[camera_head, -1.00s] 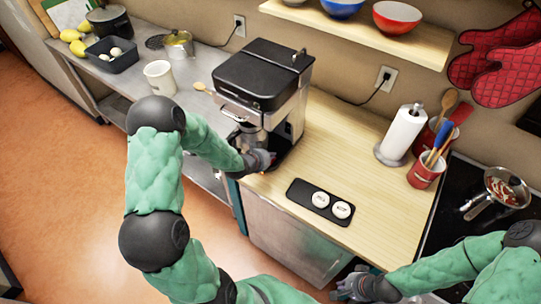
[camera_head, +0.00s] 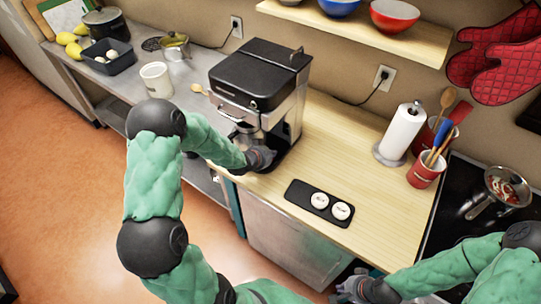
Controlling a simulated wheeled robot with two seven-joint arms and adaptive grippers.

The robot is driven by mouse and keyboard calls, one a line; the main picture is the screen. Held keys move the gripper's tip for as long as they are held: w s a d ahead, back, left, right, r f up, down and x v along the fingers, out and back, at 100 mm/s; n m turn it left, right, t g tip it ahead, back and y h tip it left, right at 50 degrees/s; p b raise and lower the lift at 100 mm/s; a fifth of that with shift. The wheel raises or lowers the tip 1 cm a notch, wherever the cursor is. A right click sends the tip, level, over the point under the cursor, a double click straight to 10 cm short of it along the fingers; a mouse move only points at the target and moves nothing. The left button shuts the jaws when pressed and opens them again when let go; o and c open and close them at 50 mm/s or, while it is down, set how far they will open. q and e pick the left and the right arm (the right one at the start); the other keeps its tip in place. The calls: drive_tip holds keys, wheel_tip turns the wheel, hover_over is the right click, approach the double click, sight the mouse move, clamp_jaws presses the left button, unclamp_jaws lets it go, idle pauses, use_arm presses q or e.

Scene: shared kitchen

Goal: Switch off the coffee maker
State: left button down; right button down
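The coffee maker (camera_head: 261,75) is a black and silver machine standing on the counter, left of the image centre. My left gripper (camera_head: 266,157) is at the lower front of the coffee maker, by its base. I cannot tell whether it touches the machine, and its fingers are too small and dark to read. The coffee maker's switch cannot be made out. My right gripper (camera_head: 347,289) is low in the picture, in front of the cabinet below the counter edge and away from the coffee maker. Its finger state is unclear.
A black tray with two white round items (camera_head: 320,200) lies on the wooden counter (camera_head: 345,150). A paper towel roll (camera_head: 402,132), a red utensil crock (camera_head: 426,170) and a stove with a pan (camera_head: 507,187) are to the right. A white mug (camera_head: 157,79) stands left. A shelf (camera_head: 360,30) hangs above.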

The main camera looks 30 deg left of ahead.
use_arm(q)
drive_tip(key=shift+r, duration=0.1)
drive_tip(key=v, duration=1.1)
drive_tip(key=shift+s+r, duration=0.2)
drive_tip(key=shift+s, duration=0.2)
